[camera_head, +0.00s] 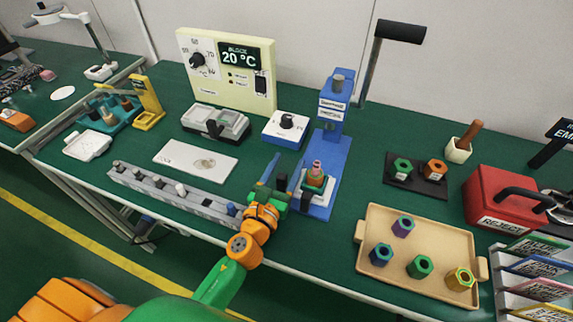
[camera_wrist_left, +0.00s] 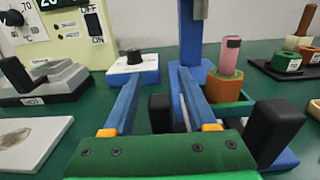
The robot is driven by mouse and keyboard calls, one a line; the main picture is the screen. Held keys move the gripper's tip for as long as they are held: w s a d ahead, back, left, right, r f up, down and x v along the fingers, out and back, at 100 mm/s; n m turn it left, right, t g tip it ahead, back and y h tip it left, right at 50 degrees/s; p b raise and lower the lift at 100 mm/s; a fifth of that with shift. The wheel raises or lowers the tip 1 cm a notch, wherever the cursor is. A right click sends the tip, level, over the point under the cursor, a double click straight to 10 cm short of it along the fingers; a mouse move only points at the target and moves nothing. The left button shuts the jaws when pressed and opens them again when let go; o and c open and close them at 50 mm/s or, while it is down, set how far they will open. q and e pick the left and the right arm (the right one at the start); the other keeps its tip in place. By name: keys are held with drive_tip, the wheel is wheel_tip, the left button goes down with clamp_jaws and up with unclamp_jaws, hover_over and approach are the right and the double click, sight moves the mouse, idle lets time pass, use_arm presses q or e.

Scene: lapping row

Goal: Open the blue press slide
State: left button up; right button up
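The blue press (camera_head: 328,150) stands at the middle of the green bench, with its lever raised at the upper right. On its base is a white slide plate (camera_head: 322,188) with a black handle (camera_head: 307,202). An orange nut (camera_wrist_left: 223,87) and a pink pin (camera_wrist_left: 230,52) sit in a green holder on it. My left gripper (camera_head: 286,162) is open at the press's left side, its blue fingers apart. In the left wrist view the handle (camera_wrist_left: 275,128) stands right of both fingers. A dark block (camera_wrist_left: 160,113) shows between them; I cannot tell what it belongs to. My right gripper is out of view.
A grey rail (camera_head: 170,192) with several pegs lies left of my gripper. A white-and-blue knob box (camera_head: 286,130) stands behind it. A tan tray (camera_head: 395,218) with several nuts and a red reject box (camera_head: 495,200) are to the right.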

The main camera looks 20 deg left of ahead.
sight(280, 181)
use_arm(q)
drive_tip(key=s+b, duration=0.1)
drive_tip(key=s, duration=0.5)
drive_tip(key=shift+a+f+b, duration=0.1)
drive_tip(key=shift+f+b, duration=0.1)
drive_tip(key=shift+b, duration=0.15)
drive_tip(key=shift+s+r, duration=0.2)
drive_tip(key=shift+s, duration=0.4)
